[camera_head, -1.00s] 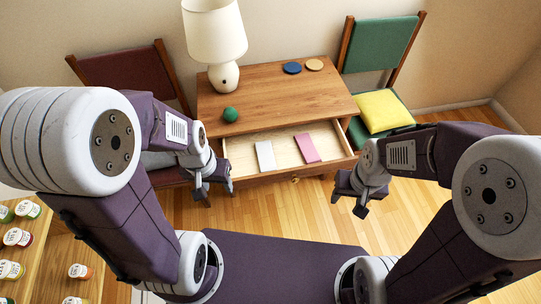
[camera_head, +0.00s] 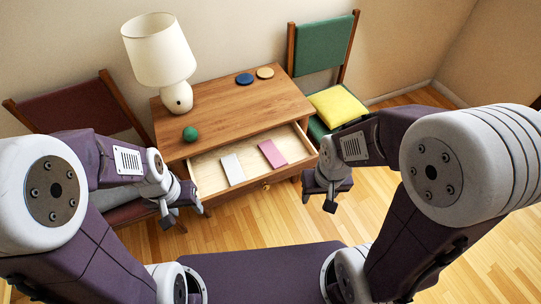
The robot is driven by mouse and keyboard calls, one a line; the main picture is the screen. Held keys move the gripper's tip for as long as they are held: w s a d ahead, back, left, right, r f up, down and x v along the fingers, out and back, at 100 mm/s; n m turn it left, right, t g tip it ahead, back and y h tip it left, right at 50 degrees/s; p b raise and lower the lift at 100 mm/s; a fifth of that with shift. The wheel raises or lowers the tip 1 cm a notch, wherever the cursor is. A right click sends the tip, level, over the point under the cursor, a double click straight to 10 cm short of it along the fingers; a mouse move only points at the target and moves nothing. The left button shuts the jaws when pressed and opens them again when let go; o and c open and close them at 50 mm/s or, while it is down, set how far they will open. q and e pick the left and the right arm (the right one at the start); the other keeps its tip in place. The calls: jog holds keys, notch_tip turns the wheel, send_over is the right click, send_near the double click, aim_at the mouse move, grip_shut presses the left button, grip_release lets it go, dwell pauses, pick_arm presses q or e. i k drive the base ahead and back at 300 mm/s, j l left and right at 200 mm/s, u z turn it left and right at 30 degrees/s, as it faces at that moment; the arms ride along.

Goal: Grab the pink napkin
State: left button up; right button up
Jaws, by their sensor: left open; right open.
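The pink napkin (camera_head: 272,153) lies flat in the open drawer (camera_head: 208,170) of a wooden side table, right of a white napkin (camera_head: 232,169). My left gripper (camera_head: 184,216) is open and empty, in front of the drawer's left end and to the left of the napkins. My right gripper (camera_head: 318,194) is open and empty, to the right of the drawer and apart from the pink napkin. Nothing covers the pink napkin.
On the tabletop (camera_head: 232,110) are a lamp (camera_head: 160,55), a green ball (camera_head: 190,133), a blue disc (camera_head: 244,79) and a tan disc (camera_head: 265,72). A green chair (camera_head: 321,43) with a yellow cushion (camera_head: 338,105) stands right, a dark red chair (camera_head: 75,106) left. Wooden floor is clear in front.

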aim_at(268, 149)
jog(key=i+l+u, duration=0.2)
jog(key=l+u, duration=0.25)
jog(key=i+l+u, duration=0.1)
jog(key=l+u, duration=1.7)
jog(key=k+j, duration=0.05)
jog(key=j, duration=0.05)
